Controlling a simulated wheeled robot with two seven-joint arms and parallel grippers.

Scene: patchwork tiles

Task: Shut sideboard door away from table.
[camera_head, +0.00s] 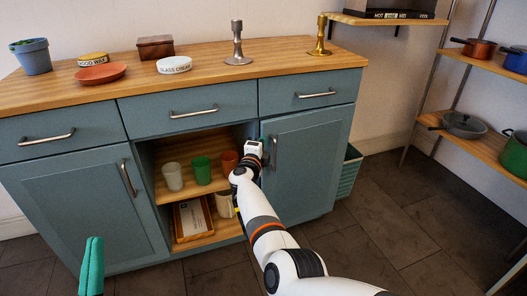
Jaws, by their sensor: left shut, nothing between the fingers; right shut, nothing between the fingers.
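The blue-grey sideboard (190,99) has a left door (75,215) and a right door (312,160), with an open shelf bay between them. The left door looks flush with the front. The right door looks flush or nearly so; my arm hides its lower inner edge, so I cannot tell if a small gap is left. Its upright handle (275,152) is near its left edge. My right gripper (254,152) is shut and empty at that edge, left of the handle; contact is unclear. My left gripper (91,265), teal-tipped, is shut and empty, low in front of the left door.
Cups, including a green one (201,169), stand in the open bay. A teal basket (349,172) stands right of the sideboard. A rack with pans (464,124) is at the far right. Dark tiled floor (375,215) is clear between them. No table shows.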

